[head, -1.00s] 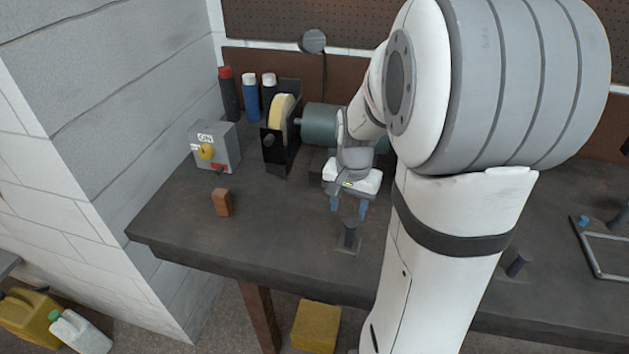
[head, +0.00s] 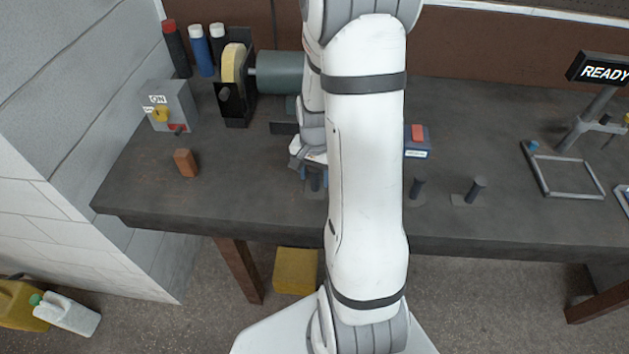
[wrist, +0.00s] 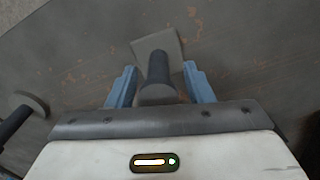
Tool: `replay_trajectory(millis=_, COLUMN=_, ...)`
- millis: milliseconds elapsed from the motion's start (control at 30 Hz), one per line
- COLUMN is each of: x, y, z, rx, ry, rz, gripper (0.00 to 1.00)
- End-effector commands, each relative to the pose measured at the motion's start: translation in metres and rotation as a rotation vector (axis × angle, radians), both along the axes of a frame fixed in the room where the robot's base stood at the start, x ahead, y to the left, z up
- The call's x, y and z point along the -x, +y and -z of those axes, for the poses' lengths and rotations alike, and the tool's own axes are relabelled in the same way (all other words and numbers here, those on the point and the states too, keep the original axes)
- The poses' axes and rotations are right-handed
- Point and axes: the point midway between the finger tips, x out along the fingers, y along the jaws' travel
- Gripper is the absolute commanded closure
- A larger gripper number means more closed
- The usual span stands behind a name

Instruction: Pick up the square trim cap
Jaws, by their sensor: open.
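In the wrist view, a dark grey piece with a flat square plate (wrist: 172,45) and a round stem (wrist: 158,72) stands on the bench; it looks like the square trim cap. My gripper (wrist: 160,75) is open, with one blue finger on each side of the stem. I cannot tell whether either finger touches it. In the head view, my gripper (head: 314,172) is low over the bench, and my arm hides part of it and the piece. A similar piece, a stem on a flat base (head: 470,190), stands farther right.
A blue box with a red top (head: 417,141), a brown block (head: 186,163), a grinder (head: 275,75), a switch box (head: 172,105) and a metal frame (head: 567,175) are on the bench (head: 250,195).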

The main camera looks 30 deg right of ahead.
Motion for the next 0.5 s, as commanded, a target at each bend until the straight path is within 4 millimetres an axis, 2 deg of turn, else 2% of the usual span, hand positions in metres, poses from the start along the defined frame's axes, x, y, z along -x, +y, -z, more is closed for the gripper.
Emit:
replay_trajectory(millis=167, x=0.0, y=-0.0003, z=0.0001, rx=0.0, ry=0.0, rz=0.0, gripper=0.54)
replay_trajectory(millis=500, x=0.0001, y=-0.0006, z=-0.0002, rx=0.0, ry=0.0, rz=0.001, gripper=0.82)
